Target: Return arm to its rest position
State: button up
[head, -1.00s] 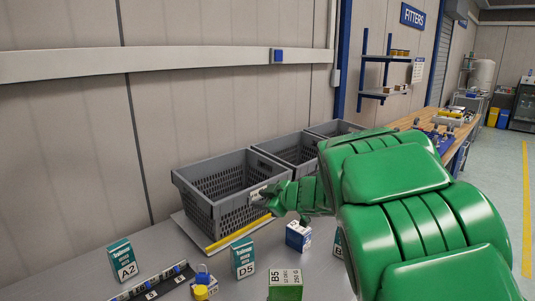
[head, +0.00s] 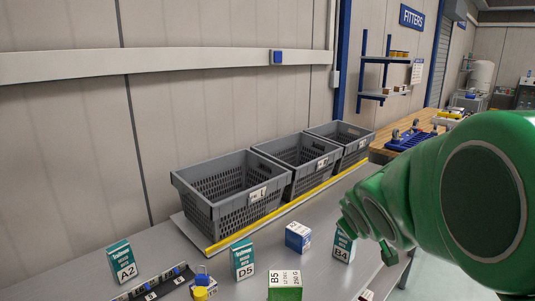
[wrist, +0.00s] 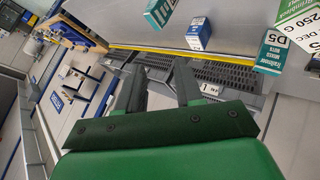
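My green arm fills the right side of the head view, bent over the right part of the grey table. My gripper (wrist: 158,84) shows in the wrist view with its two dark fingers spread apart and nothing between them. It is open and empty. In the head view the arm's own bulk makes the fingers hard to make out. The arm is clear of the grey totes and to the right of them.
Three grey totes (head: 191,202) stand in a row along the wall, behind a yellow strip (head: 285,209). Boxes A2 (head: 122,262), D5 (head: 243,260), B5 (head: 285,287), B4 (head: 343,247) and a blue box (head: 298,237) stand on the table (head: 325,265). B4 is close to my arm.

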jog(key=s+a+f+m+g, duration=0.1)
jog(key=s+f+m+g, duration=0.1)
jog(key=s, duration=0.8)
jog(key=s+a+f+m+g+y, duration=0.1)
jog(key=s+f+g, duration=0.3)
jog(key=s, duration=0.7)
jog(key=s+a+f+m+g+y, duration=0.1)
jog(key=s+a+f+m+g, duration=0.2)
jog(key=s, duration=0.7)
jog(key=shift+s+f+g, duration=0.2)
jog(key=shift+f+g, duration=0.3)
jog(key=shift+g, duration=0.5)
